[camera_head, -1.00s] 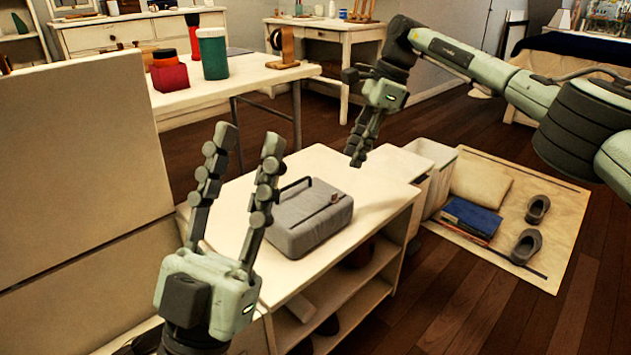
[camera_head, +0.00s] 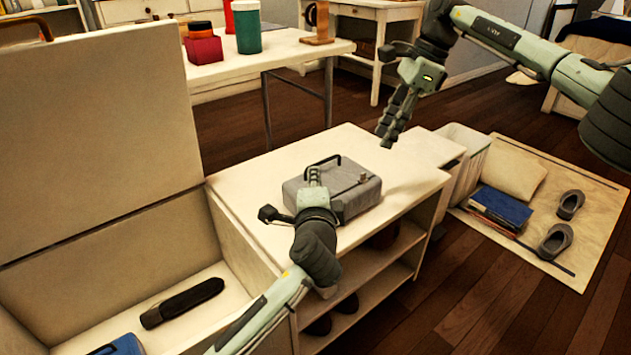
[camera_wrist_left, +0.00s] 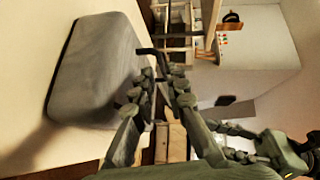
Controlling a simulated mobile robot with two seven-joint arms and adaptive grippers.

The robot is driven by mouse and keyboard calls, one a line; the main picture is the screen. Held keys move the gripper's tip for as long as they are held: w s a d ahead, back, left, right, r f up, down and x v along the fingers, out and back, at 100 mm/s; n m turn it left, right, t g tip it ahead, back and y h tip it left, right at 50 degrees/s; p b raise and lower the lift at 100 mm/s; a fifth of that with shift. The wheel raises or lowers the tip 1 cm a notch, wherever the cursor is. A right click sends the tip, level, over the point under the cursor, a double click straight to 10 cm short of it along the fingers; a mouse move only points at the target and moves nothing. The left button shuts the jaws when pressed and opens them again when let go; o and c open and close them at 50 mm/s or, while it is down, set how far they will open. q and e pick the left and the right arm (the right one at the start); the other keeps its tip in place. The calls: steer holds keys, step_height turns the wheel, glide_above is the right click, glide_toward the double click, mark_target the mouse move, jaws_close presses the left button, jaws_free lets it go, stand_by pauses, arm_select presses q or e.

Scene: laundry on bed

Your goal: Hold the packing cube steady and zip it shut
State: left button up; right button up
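The grey packing cube (camera_head: 358,196) lies on the top of the low cream shelf unit. Its dark handle (camera_head: 322,159) stands up at the back left, and a small pale piece (camera_head: 363,178) shows on top. My left gripper (camera_head: 314,174) reaches over the cube's near left side and hides part of it. In the left wrist view its fingers (camera_wrist_left: 163,75) are apart, beside the cube (camera_wrist_left: 95,70), with the handle (camera_wrist_left: 147,51) just past the fingertips. Contact cannot be made out. My right gripper (camera_head: 386,143) hangs above and behind the cube, pointing down, seen edge-on.
The shelf unit (camera_head: 242,184) has shoes below. An open cream chest (camera_head: 95,130) stands left with a dark object (camera_head: 182,302) inside. A mat (camera_head: 590,205) with slippers, books and a cushion lies right. A table (camera_head: 285,50) with containers stands behind.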

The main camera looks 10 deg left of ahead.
mark_target(314, 165)
arm_select(q)
steer(key=x, duration=0.7)
steer(key=shift+w, duration=0.2)
steer(key=shift+f, duration=0.1)
steer(key=shift+c, duration=0.3)
jaws_close()
